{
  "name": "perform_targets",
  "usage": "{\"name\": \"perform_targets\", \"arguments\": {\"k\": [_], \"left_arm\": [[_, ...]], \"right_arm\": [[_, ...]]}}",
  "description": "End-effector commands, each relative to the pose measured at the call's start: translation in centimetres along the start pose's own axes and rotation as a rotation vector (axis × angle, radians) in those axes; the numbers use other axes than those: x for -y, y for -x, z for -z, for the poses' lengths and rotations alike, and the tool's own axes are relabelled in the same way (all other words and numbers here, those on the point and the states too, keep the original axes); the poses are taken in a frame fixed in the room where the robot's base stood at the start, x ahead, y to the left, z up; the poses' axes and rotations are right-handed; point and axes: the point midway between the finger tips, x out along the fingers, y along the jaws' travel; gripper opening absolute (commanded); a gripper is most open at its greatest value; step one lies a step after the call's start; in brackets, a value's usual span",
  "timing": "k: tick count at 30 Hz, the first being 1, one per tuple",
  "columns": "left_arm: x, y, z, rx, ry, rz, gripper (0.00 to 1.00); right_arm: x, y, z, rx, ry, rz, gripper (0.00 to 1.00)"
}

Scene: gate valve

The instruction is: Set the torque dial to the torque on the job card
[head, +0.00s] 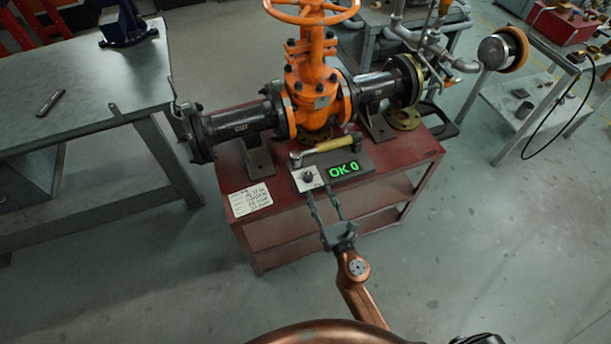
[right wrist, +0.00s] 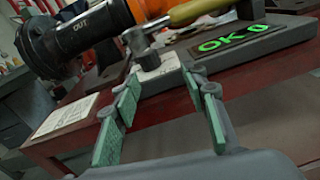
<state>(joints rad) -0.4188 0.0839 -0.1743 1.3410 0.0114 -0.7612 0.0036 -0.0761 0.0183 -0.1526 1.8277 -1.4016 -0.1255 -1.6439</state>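The torque dial (head: 308,177) is a small dark knob on a light plate at the left end of a grey torque unit (head: 362,158). The unit's green display (head: 343,169) reads "OK 0", and a wrench with a yellow handle (head: 330,146) lies along its back. The job card (head: 250,199) lies at the table's front left; its handwriting is too small to read. My right gripper (head: 320,203) is open and empty, its fingers pointing at the dial from the front. In the right wrist view, its green-padded fingers (right wrist: 162,108) stand apart. My left gripper is not in view.
An orange gate valve (head: 315,75) with black flanged pipes stands on the red table (head: 285,225) behind the torque unit. A grey workbench (head: 80,75) is at the left. Another bench with a red box (head: 563,22) is at the right. The floor in front is clear.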

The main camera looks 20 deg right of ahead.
Motion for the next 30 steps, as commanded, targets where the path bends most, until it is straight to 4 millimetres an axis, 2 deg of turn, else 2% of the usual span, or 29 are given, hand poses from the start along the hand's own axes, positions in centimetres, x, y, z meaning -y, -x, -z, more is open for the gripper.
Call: {"name": "perform_targets", "arguments": {"k": [3, 7, 18, 22, 30], "left_arm": [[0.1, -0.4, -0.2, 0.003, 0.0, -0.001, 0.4], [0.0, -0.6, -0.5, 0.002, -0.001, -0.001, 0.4], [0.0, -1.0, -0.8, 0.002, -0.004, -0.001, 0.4], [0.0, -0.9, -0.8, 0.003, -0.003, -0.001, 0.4], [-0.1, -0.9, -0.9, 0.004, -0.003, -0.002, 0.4]], "right_arm": [[-1.2, -0.5, -1.2, 0.031, 0.097, -0.025, 0.4], [-1.5, -1.8, -1.6, 0.038, 0.118, -0.031, 0.4], [-1.6, -7.2, -1.6, 0.035, 0.114, -0.03, 0.4], [-1.6, -8.0, -1.6, 0.034, 0.112, -0.029, 0.4], [-1.6, -8.1, -1.6, 0.033, 0.111, -0.029, 0.4]]}}
